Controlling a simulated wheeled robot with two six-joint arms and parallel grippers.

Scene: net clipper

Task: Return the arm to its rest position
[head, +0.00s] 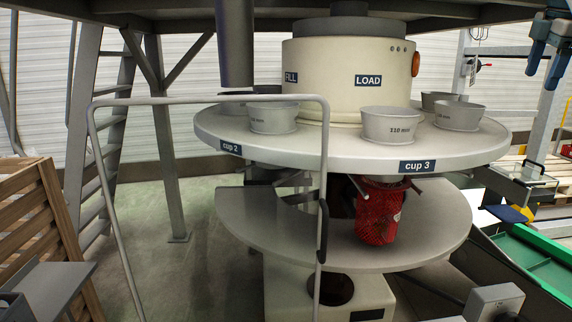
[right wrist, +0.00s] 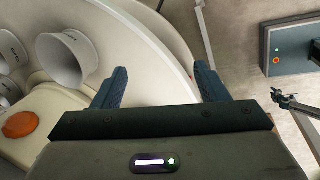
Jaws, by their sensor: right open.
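My right gripper (head: 541,76) hangs at the top right of the head view, with its dark blue fingers apart and nothing between them. It is to the right of the round machine (head: 350,75) and apart from it. In the right wrist view the gripper (right wrist: 160,72) is open and empty, with the pale rim of the turntable (right wrist: 150,60) beyond the fingers. A filled red net (head: 378,212) hangs under the turntable near the "cup 3" label. My left gripper is not in view.
Metal cups, one in front (head: 391,126), stand on the upper turntable (head: 340,152). A grey rail (head: 210,101) stands at front left, by a wooden crate (head: 35,225). A green-edged conveyor (head: 530,258) and a scale-like device (head: 522,178) are at right. Floor shows left of the machine.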

